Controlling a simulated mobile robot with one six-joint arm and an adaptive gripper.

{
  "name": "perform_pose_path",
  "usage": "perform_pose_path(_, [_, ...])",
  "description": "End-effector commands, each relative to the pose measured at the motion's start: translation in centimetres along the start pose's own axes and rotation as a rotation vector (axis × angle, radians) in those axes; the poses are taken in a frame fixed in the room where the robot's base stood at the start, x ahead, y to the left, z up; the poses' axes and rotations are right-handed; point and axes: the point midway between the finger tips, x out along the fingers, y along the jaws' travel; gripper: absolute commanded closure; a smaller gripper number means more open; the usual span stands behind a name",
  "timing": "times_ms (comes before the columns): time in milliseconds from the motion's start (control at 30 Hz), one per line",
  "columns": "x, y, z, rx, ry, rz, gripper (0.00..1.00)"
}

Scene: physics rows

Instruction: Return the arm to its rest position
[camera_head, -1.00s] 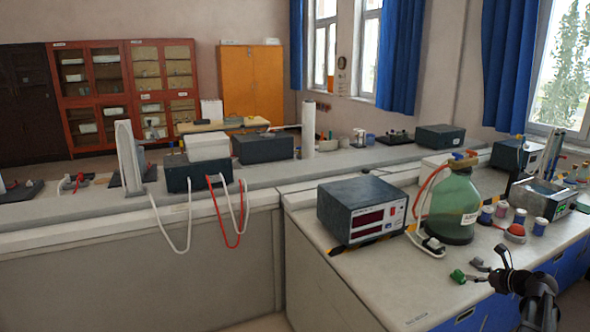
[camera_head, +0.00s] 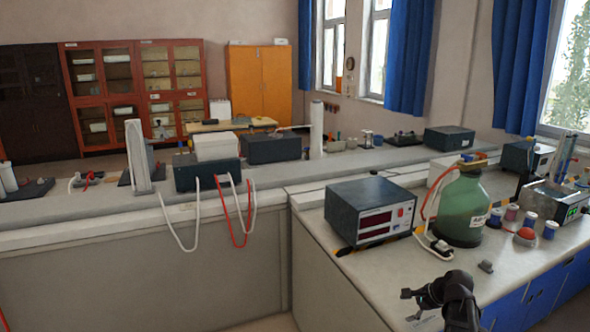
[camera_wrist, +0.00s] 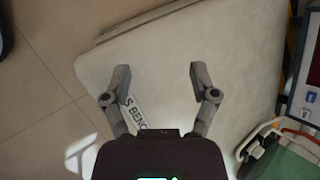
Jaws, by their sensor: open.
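My gripper (camera_head: 408,304) shows at the bottom right of the head view, over the near edge of the right-hand bench (camera_head: 345,285). In the wrist view my gripper (camera_wrist: 160,82) has its two fingers spread wide apart with nothing between them. Below the fingers lie the pale bench corner and a white printed label (camera_wrist: 133,112), partly covered by the left finger. The gripper appears to hang above the bench top without touching it.
A dark instrument box with red displays (camera_head: 370,210), a green glass bottle (camera_head: 463,207) and a small grey object (camera_head: 486,266) stand on the bench. Several small jars stand farther right. Tiled floor (camera_wrist: 40,95) shows beyond the bench edge. The bench's near left part is clear.

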Motion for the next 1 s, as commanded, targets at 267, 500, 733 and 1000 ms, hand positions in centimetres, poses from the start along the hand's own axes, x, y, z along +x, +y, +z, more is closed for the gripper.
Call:
perform_pose_path(267, [2.8,3.7,6.2,-0.397,0.028,0.194,0.24])
perform_pose_path(500, [4.2,7.2,10.8,-0.757,0.025,0.373,0.24])
perform_pose_path(733, [4.7,10.1,14.2,-1.064,0.004,0.531,0.24])
perform_pose_path(1000, [4.6,12.4,16.4,-1.298,-0.025,0.66,0.24])
